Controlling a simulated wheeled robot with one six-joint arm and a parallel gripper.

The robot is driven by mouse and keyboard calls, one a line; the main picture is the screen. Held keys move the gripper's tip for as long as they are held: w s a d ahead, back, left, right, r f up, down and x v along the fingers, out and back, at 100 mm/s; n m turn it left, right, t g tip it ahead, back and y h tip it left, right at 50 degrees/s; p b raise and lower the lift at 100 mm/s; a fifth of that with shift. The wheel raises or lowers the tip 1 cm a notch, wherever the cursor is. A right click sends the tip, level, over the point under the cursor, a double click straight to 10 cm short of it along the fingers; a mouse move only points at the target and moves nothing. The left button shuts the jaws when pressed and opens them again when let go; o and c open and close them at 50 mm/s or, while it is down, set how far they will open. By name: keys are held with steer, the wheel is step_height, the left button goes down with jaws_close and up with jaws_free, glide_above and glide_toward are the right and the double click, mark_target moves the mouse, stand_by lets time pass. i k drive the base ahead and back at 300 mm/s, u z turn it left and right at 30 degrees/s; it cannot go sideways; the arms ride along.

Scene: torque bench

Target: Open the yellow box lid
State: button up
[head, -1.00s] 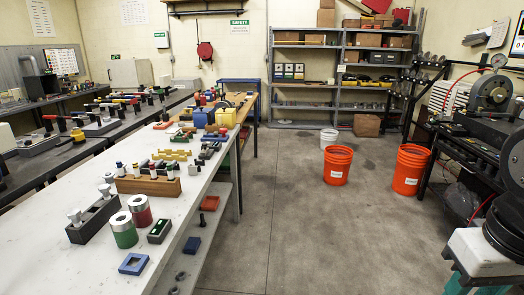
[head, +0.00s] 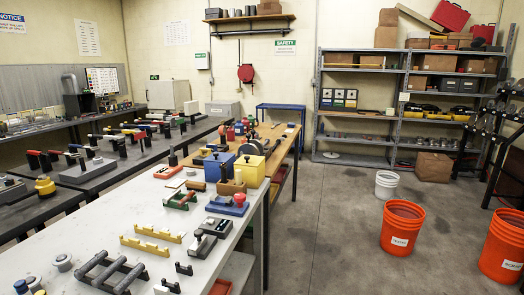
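A small yellow box (head: 252,170) stands on the bench on the right side, towards its far part, in the head view. It sits just right of a blue box (head: 220,166). A wooden block with a dark knob (head: 228,186) stands in front and hides part of both boxes. The yellow box's lid is too small to make out clearly. My gripper is not in view.
The long white bench (head: 105,222) carries several small fixtures, including yellow racks (head: 158,232) and a dark grey rack (head: 108,272). The floor (head: 320,235) right of the bench is open. Orange buckets (head: 402,227) and a white bucket (head: 386,184) stand farther right.

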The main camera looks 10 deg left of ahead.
mark_target(254, 160)
steer(key=i, duration=2.6)
steer(key=u, duration=1.15)
